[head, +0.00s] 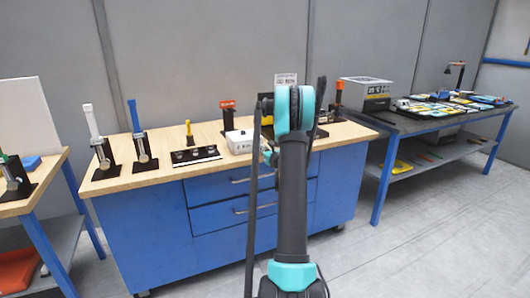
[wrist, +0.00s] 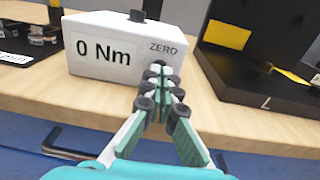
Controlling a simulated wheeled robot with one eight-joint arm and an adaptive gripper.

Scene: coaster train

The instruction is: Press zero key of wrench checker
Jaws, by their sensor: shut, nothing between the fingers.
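The wrench checker is a white box (wrist: 95,62) near the front edge of the wooden bench top. It also shows in the head view (head: 240,141), left of my arm. Its front reads "0 Nm", with the printed word ZERO (wrist: 161,48) at the upper right. A dark knob-like piece (wrist: 137,15) stands on its top. My gripper (wrist: 158,72) is shut and empty, with its fingertips in front of the box just below the ZERO word. The key itself is hidden behind the fingertips. I cannot tell whether they touch the box.
A black stand with a yellow strip (wrist: 250,60) is close on the right. A black plate (wrist: 25,45) lies to the left. The blue drawer bench (head: 160,220) has other tool stands on top. A dark table (head: 440,120) stands at the right, with open floor in front.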

